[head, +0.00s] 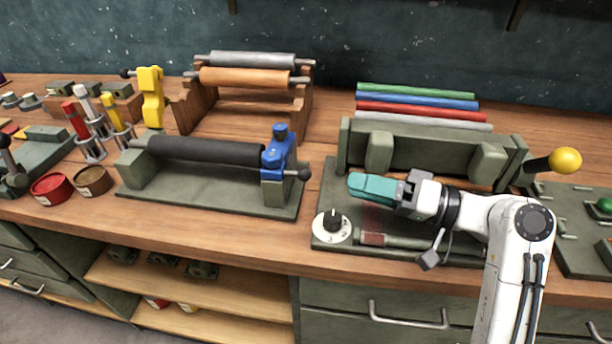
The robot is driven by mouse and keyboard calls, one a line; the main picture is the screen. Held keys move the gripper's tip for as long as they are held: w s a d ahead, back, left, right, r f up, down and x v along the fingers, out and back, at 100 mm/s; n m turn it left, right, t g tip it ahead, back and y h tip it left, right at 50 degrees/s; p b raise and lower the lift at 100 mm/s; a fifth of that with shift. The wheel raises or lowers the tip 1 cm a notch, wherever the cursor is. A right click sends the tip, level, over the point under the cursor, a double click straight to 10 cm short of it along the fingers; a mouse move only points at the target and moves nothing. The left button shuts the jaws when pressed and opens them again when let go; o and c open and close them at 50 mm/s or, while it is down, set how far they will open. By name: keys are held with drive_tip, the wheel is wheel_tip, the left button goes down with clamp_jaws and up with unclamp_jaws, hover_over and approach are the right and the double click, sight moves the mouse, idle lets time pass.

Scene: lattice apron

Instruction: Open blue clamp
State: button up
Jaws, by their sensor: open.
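The blue clamp (279,150) sits at the right end of the black roller (205,151), on a green metal base (215,190). A dark ball-ended lever sticks out to its right. The clamp appears upright around the roller's end; I cannot tell whether it is latched. My gripper (352,186), with teal fingers, is to the right of the clamp and nearer the front, apart from it. It points left over the green fixture with the numbered dial. The gripper is open, though the gap between its fingers is hard to see from here. Nothing shows in it.
A yellow clamp (151,96) stands at the back left beside a wooden rack (190,108) of rollers. Coloured rods (417,101) lie behind the dial fixture (333,226). A yellow-knobbed lever (565,161) rises at right. Red and brown tins (52,189) stand at left.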

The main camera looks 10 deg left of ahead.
sight(305, 174)
drive_tip(key=shift+w+f, duration=0.3)
drive_tip(key=shift+f, duration=0.15)
drive_tip(key=x, duration=1.1)
drive_tip(key=shift+d, duration=0.1)
drive_tip(key=shift+c, duration=0.3)
clamp_jaws()
